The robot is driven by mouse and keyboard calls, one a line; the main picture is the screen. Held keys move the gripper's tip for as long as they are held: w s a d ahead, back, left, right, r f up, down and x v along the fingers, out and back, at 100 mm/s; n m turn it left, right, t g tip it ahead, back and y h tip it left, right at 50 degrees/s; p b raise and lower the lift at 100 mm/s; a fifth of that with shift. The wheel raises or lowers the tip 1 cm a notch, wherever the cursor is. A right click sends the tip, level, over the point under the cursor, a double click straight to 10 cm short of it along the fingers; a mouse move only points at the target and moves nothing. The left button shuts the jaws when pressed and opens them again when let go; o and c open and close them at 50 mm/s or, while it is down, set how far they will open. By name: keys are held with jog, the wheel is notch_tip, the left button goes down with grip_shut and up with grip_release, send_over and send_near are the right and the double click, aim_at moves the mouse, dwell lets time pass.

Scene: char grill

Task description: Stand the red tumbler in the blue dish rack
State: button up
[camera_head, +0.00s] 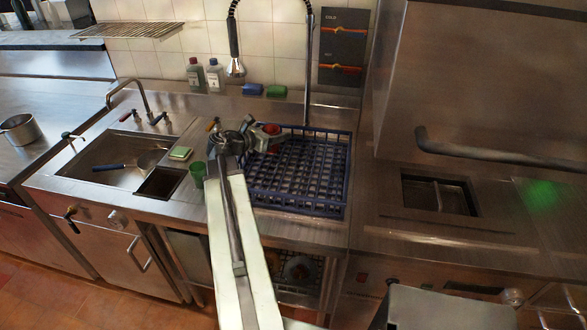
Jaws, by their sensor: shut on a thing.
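The blue dish rack (330,190) sits on the steel counter near the middle of the view. The red tumbler (271,129) shows as a small red patch at the rack's back left corner. My gripper (262,138) is shut on the tumbler, over that part of the rack. My arm and gripper hide much of the tumbler, so I cannot tell whether it is upright or touches the rack.
A green cup (198,174) stands on the counter left of my arm. A sink (100,165) lies further left, with a sponge (180,153) on its edge. Two bottles (214,76) stand at the back. A faucet (308,70) rises behind the rack.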

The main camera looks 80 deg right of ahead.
jog(key=b, duration=1.1)
send_over(280, 168)
notch_tip(280, 168, down, 10)
jog(key=shift+w+f, duration=0.1)
jog(key=shift+f, duration=0.1)
jog(key=shift+r, duration=0.25)
jog(key=shift+f, duration=0.25)
jog(key=o, duration=1.4)
jog(key=shift+r, duration=0.1)
jog(key=shift+c, duration=0.2)
